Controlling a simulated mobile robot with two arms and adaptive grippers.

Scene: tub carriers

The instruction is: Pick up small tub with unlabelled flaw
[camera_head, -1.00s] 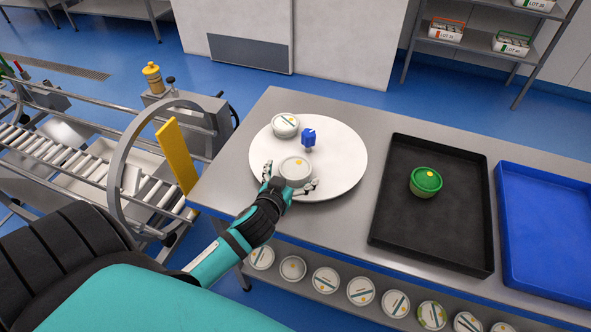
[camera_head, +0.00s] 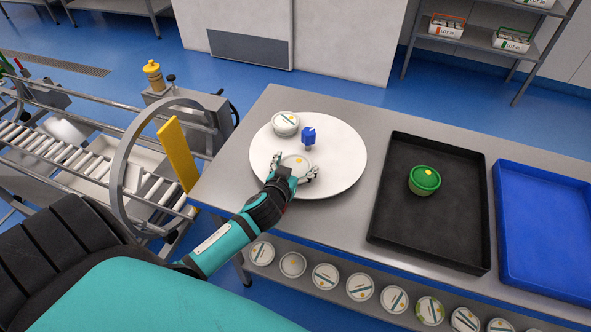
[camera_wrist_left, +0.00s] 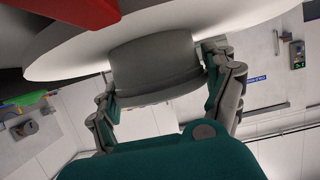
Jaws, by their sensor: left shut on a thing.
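A small white tub (camera_head: 296,165) with a yellow dot on its lid is on the near part of the round white turntable (camera_head: 340,165). My left gripper (camera_head: 294,176) is shut on it, with a finger on either side. In the left wrist view the tub (camera_wrist_left: 155,60) shows from its side between the two fingers (camera_wrist_left: 165,92). Whether its base touches the turntable is hard to tell. My right gripper is not in view.
A blue knob-like piece (camera_head: 308,136) stands close behind the held tub. A black tray (camera_head: 420,235) holds a green tub (camera_head: 424,180). A blue tray (camera_head: 545,235) lies to its right. Several tubs line the shelf below. A yellow plate and roller conveyor (camera_head: 85,165) are at left.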

